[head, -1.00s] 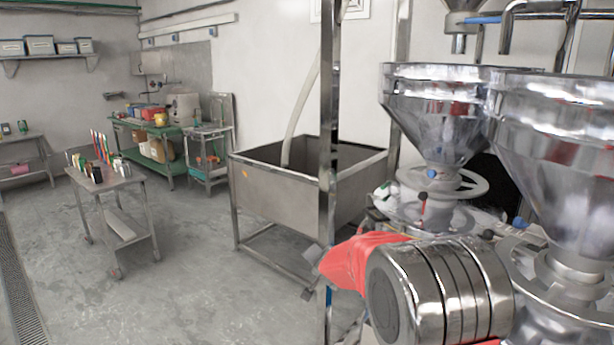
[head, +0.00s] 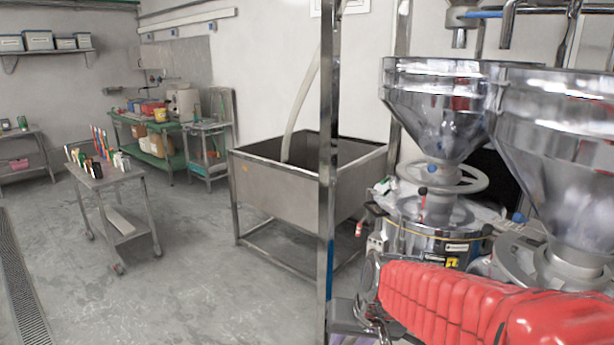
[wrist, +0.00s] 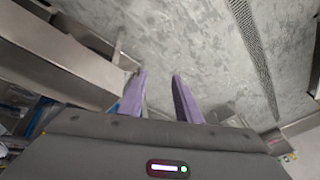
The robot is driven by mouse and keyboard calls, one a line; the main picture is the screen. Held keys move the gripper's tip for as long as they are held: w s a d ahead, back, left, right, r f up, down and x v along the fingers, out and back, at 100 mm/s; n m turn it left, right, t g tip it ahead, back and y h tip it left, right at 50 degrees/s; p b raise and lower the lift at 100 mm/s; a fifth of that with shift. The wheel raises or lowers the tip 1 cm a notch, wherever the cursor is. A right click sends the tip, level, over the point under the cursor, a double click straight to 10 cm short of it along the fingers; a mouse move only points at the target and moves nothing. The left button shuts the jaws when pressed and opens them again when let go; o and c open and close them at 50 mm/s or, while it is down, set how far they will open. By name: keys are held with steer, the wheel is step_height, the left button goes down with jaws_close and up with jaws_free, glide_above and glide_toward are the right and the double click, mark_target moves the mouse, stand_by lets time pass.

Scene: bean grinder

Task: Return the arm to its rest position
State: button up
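My arm, in a red ribbed sleeve, reaches in from the lower right of the head view, in front of the grinders. My gripper (wrist: 160,76) shows two purple fingers in the wrist view. They stand apart with only grey floor between them, so it is open and empty. In the head view, part of a purple finger shows low beside the metal post, and the rest of the gripper is hard to make out.
A steel post (head: 328,150) stands close to the arm's left. Behind it is a steel bin (head: 275,188). Two steel grinder hoppers (head: 440,105) (head: 560,140) stand at right. A small cart (head: 108,182) and a green bench (head: 150,125) are farther left. The floor between is open.

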steer(key=s+d+r+t+h, duration=0.1)
steer(key=s+d+r, duration=0.2)
steer(key=s, duration=0.4)
steer(key=s+d+r+h, duration=0.1)
steer(key=s+d+r, duration=0.2)
steer(key=s, duration=0.5)
steer(key=shift+s+d+r+n+t, duration=0.15)
steer(key=shift+d+r+n+t, duration=0.2)
steer(key=shift+d, duration=0.45)
